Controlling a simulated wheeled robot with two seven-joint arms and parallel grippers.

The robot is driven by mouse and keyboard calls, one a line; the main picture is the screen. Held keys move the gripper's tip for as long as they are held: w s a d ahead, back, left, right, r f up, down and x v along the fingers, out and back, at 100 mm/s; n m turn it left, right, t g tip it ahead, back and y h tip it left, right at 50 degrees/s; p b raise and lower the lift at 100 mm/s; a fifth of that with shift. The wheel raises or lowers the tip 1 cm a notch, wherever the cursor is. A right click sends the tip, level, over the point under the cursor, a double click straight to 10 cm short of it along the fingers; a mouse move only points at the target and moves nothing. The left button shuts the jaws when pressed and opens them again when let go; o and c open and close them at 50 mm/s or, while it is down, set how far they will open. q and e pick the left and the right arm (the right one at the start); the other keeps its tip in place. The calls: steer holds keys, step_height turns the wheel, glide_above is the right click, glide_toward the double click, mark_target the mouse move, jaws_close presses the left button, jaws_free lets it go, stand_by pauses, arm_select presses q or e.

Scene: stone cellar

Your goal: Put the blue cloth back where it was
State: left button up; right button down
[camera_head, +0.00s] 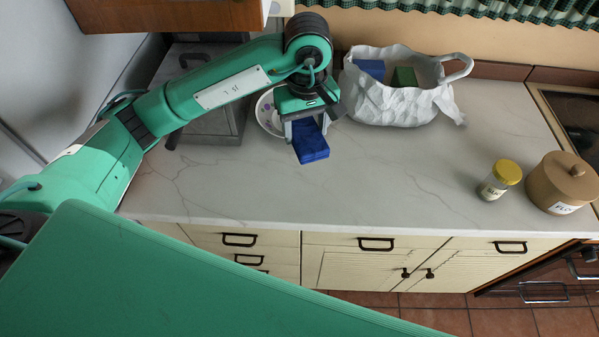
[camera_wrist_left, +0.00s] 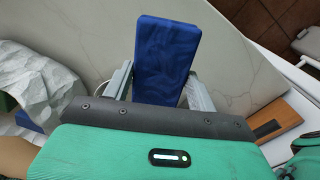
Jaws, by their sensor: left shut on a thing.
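A folded blue cloth (camera_head: 310,143) is held between the fingers of my left gripper (camera_head: 306,124), which is shut on it above the marble worktop. The cloth also shows in the left wrist view (camera_wrist_left: 166,58), standing out beyond the two grey fingers of the gripper (camera_wrist_left: 165,88). A white crumpled bag (camera_head: 392,100) stands open just to the right of the gripper. Inside it are a blue item (camera_head: 371,69) and a green item (camera_head: 404,77). A white bowl (camera_head: 268,116) is partly hidden behind the gripper. My right gripper is not seen.
A yellow-lidded jar (camera_head: 499,181) and a tan lidded canister (camera_head: 563,184) stand at the right of the worktop (camera_head: 330,195). A grey metal thing (camera_head: 215,126) stands at the left, partly behind my arm. The worktop's front middle is clear. A hob (camera_head: 575,112) lies far right.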

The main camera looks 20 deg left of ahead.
arm_select(q)
steer(key=p, duration=0.4)
glide_above(304, 184)
step_height(304, 184, down, 12)
steer(key=shift+f, duration=0.8)
step_height(304, 184, down, 3)
steer(key=shift+f+p, duration=0.1)
steer(key=shift+p, duration=0.3)
steer(key=shift+f, duration=0.15)
steer(key=shift+f+b, duration=0.25)
steer(key=shift+b, duration=0.1)
steer(key=o, duration=0.9)
steer(key=shift+r, duration=0.1)
steer(key=shift+o, duration=0.2)
steer(key=shift+r, duration=0.1)
